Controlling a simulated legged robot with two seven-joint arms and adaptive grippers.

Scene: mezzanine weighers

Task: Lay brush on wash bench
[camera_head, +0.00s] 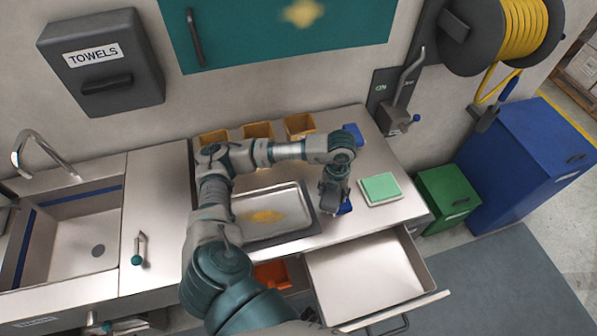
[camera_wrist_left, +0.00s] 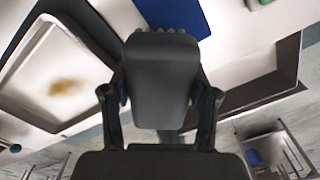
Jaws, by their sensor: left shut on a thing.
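My left gripper (camera_head: 337,199) is low over the right part of the metal bench (camera_head: 155,205), between the shallow tray and the green pad. It is shut on a small blue thing, which I take to be the brush (camera_head: 345,208). Only a blue end shows beside the jaws; the rest is hidden. In the left wrist view a blue piece (camera_wrist_left: 176,14) shows beyond the dark gripper parts. I cannot tell whether it touches the bench. My right gripper is not in view.
A shallow stained tray (camera_head: 292,195) is left of the gripper; a green pad (camera_head: 380,188) is right. Yellow bins (camera_head: 300,125) and another blue item (camera_head: 354,132) line the back. An open, empty drawer (camera_head: 365,275) juts out below. The sink (camera_head: 75,235) is far left.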

